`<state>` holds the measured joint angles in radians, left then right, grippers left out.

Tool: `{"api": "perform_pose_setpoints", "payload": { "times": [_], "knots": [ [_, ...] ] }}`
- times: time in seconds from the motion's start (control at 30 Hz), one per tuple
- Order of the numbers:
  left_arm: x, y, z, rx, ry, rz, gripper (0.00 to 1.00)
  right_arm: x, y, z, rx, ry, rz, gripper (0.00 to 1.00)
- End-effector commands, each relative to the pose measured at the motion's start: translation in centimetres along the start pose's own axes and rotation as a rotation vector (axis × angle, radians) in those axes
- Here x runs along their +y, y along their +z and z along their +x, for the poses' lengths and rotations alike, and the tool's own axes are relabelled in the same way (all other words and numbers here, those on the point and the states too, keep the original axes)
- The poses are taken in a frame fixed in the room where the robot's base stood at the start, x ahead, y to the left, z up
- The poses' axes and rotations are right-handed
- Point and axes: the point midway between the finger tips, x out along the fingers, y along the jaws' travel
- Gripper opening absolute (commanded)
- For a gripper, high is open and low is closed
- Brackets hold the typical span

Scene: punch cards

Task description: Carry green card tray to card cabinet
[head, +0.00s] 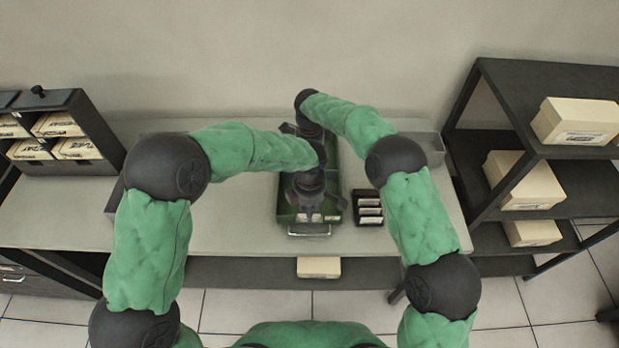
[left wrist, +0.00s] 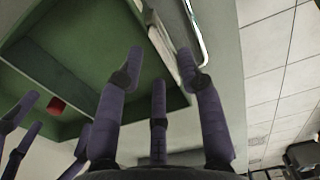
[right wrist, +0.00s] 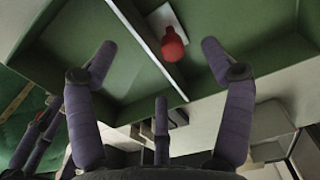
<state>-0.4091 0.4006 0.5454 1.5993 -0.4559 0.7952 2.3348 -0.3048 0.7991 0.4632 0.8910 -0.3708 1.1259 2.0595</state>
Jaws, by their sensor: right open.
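The green card tray (head: 284,214) lies lengthwise on the table, partly hidden by my arms, with a metal handle (head: 310,230) on its near end. My left gripper (head: 308,208) is above that near end. In the left wrist view its fingers (left wrist: 161,62) stand on both sides of the tray's end wall; I cannot tell whether they press on it. My right gripper (right wrist: 160,50) is open at the tray's other end, its fingers spread apart over the green tray interior (right wrist: 125,65) and a divider. A red knob (right wrist: 173,45) shows between them. The card cabinet (head: 70,135) stands at the left.
A small dark rack of cards (head: 369,208) sits just right of the tray. A dark shelf (head: 520,120) with cream boxes (head: 577,121) stands on the right. A grey bin (head: 425,150) is at the table's back right. The table's left part (head: 60,215) is clear.

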Motion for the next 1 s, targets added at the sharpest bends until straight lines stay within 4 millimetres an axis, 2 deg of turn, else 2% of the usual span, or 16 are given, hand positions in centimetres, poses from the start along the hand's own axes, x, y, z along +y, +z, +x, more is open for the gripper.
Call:
{"api": "perform_pose_setpoints", "payload": {
  "times": [0.1,0.33,0.77,0.9,1.0],
  "knots": [
    [0.0,-0.1,2.0,0.001,-0.003,0.001,0.37,0.0,0.0,2.0,0.001,0.002,-0.001,0.82],
    [0.0,0.0,4.3,0.000,0.000,0.000,0.37,0.0,0.0,4.3,0.000,0.000,0.001,0.82],
    [0.0,0.0,4.9,0.000,0.001,0.001,0.37,0.0,0.0,4.8,0.000,0.000,0.001,0.82],
    [0.0,0.0,4.8,0.000,0.001,0.001,0.00,0.0,0.0,4.8,0.000,0.000,0.001,0.42],
    [0.1,0.0,4.8,0.000,0.001,0.000,0.00,0.0,0.0,4.8,0.000,0.000,0.000,0.14]
  ]
}}
